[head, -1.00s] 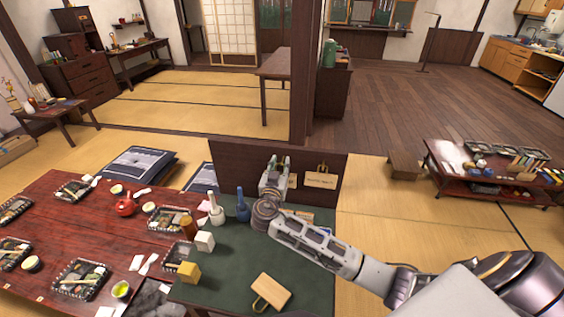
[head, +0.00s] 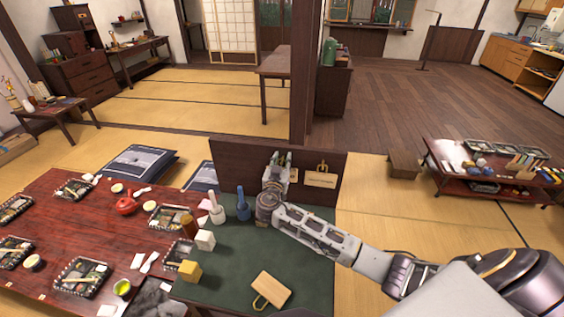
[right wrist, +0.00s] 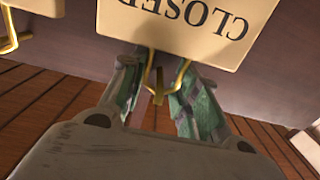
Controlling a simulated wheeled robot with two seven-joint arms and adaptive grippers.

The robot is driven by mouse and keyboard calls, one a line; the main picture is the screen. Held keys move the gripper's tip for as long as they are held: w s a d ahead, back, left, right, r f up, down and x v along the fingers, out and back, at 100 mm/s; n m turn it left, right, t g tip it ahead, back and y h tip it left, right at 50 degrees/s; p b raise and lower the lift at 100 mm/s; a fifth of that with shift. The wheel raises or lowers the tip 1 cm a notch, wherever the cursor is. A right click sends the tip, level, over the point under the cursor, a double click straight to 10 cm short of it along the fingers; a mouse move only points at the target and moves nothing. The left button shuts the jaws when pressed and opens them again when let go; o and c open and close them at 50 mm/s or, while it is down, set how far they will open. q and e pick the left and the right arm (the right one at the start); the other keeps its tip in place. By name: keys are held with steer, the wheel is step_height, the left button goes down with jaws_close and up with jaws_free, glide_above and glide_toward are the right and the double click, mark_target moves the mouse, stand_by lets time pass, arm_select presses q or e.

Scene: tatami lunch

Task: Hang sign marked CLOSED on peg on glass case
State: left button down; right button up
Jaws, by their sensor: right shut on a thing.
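My right gripper (head: 278,158) is up at the dark brown board at the back of the green-topped table. In the right wrist view it (right wrist: 158,98) is shut on the brass wire loop of a tan sign marked CLOSED (right wrist: 190,28). The sign's lettering is upside down in that view. In the head view the gripper hides most of this sign; a small tan part (head: 294,175) shows beside it. I cannot make out a peg for certain, or whether the loop touches one. My left gripper is not in view.
Another tan sign (head: 320,180) with a brass hanger is on the dark board (head: 232,165), right of my gripper. A blank-looking tan plaque (head: 272,290) with a loop lies on the green tabletop (head: 225,285). Blue (head: 243,208) and white (head: 216,210) bottle-like items stand left of my arm.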

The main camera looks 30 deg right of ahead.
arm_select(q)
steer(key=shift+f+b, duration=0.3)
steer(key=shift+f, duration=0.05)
arm_select(e)
steer(key=shift+f, duration=0.2)
steer(key=o, duration=1)
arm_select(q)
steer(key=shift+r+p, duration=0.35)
arm_select(e)
steer(key=shift+r, duration=0.1)
steer(key=shift+p, duration=0.35)
steer(key=shift+s+a, duration=0.1)
arm_select(q)
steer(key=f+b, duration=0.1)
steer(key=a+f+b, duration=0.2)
steer(key=b, duration=0.1)
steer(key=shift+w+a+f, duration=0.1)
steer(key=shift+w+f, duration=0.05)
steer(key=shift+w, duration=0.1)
arm_select(e)
steer(key=v, duration=1.3)
steer(key=shift+a+f, duration=0.35)
steer(key=shift+f, duration=0.05)
